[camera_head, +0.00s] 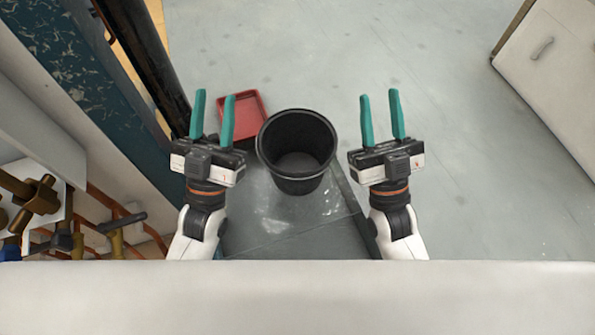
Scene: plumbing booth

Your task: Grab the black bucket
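The black bucket (297,178) stands upright on the floor in the middle of the head view, its open top facing up; it looks empty. My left gripper (212,115) is to the left of the bucket, with its two green fingers apart and nothing between them. My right gripper (381,115) is to the right of the bucket, also with its fingers apart and empty. Neither gripper appears to touch the bucket.
A red tray (243,122) lies behind the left gripper, beside the bucket. Pipes and valves (38,200) and a dark vertical pipe (150,55) crowd the left. A white cabinet (550,75) stands at the far right. The grey floor (450,130) between is clear.

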